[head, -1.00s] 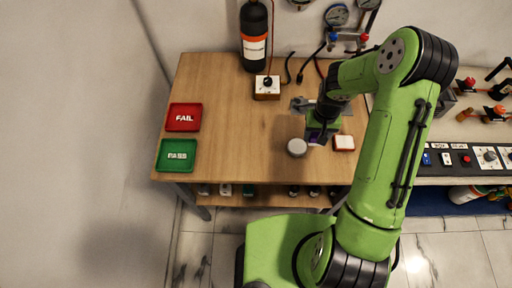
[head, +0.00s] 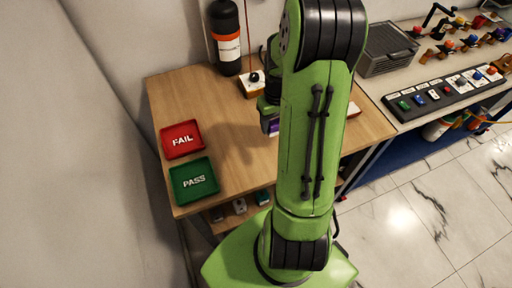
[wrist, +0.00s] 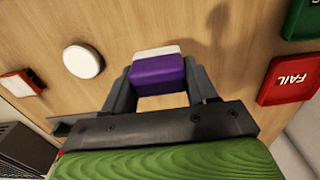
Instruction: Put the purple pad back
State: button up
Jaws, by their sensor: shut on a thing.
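The purple pad (wrist: 158,75), a block with a white layer along its far side, is between the two dark fingers of my gripper (wrist: 160,88) in the wrist view. The fingers are shut on its sides. It seems held above the wooden bench (wrist: 225,60). In the head view a small purple patch of it shows beside my arm, and my green arm hides most of the gripper.
The red FAIL tray (head: 181,138) and green PASS tray (head: 207,181) sit on the bench's left side. A black cylinder (head: 226,45) and a switch box (head: 250,85) stand at the back. A white round puck (wrist: 83,61) and a red-white block (wrist: 18,84) lie on the bench.

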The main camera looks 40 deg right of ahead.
aim_at(276, 119)
notch_tip(276, 119, down, 8)
jog(key=shift+d+f+b, duration=0.1)
jog(key=shift+f+b, duration=0.1)
jog(key=shift+b, duration=0.6)
jog(key=o, duration=1)
notch_tip(276, 119, up, 12)
jog(key=p, duration=0.3)
jog(key=shift+r, duration=0.1)
jog(key=a+r+t, duration=0.1)
jog(key=a+r, duration=0.5)
jog(key=r, duration=0.1)
jog(key=s+a+r+n+t, duration=0.1)
jog(key=s+a+r, duration=0.1)
jog(key=s+a, duration=0.2)
jog(key=s+a+r+n+t, duration=0.1)
jog(key=s+a+r+t, duration=0.1)
jog(key=s+a+r, duration=0.1)
jog(key=s+a+r+n+t, duration=0.1)
jog(key=s+a+r, duration=0.2)
jog(key=s+a, duration=0.2)
jog(key=shift+a+r+t, duration=0.25)
jog(key=shift+a+t, duration=0.05)
jog(key=shift+a, duration=0.85)
jog(key=shift+w, duration=0.1)
